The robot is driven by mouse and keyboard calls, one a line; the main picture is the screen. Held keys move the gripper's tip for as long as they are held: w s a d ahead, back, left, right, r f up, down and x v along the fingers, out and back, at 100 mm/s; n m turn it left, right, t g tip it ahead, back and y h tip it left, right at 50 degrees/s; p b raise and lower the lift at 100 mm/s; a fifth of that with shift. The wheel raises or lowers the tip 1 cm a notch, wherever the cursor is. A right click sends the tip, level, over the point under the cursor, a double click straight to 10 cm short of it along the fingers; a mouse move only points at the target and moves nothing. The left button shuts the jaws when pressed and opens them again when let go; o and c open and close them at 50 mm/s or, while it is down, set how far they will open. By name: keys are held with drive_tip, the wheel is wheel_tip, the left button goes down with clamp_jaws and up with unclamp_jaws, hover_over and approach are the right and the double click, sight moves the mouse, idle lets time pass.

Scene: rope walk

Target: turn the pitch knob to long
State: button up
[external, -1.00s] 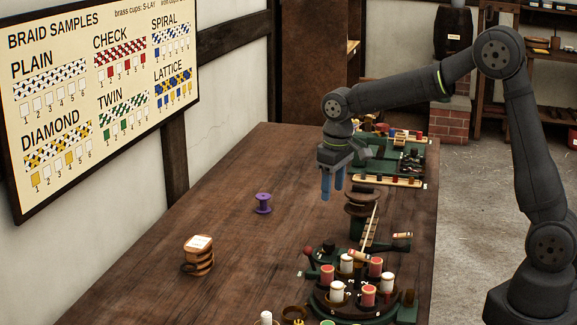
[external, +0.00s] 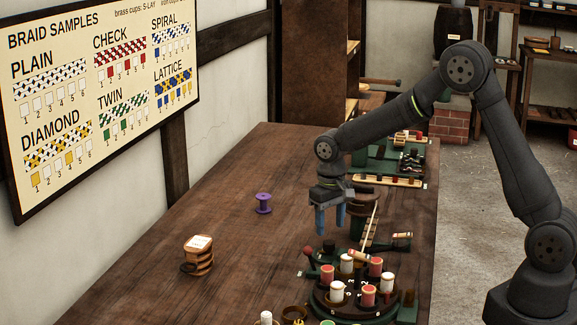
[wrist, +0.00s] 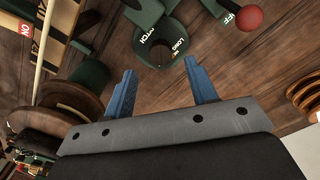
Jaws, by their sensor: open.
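The pitch knob is beneath my gripper. In the wrist view it shows as a dark green round part (wrist: 160,46) on the table, with the words PITCH and LONG lettered beside it. Which way its pointer is set I cannot tell. My gripper (external: 330,226) hangs over the near part of the bench with its two blue fingers pointing down. In the wrist view my gripper (wrist: 158,70) is open and empty, its fingertips spread on either side just short of the knob. In the external view the knob is small and partly hidden.
A red ball-topped lever (wrist: 248,17) marked OFF stands beside the knob. The braiding carousel (external: 352,292) with red and white bobbins is close by. A dark spool stand (external: 363,222) is behind. A purple spool (external: 263,203) and a wooden stack (external: 198,258) stand left; the table between is clear.

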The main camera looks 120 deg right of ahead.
sight(329, 242)
wheel_tip(329, 242, down, 5)
drive_tip(key=shift+f, duration=0.1)
idle(0.3)
drive_tip(key=c, duration=1)
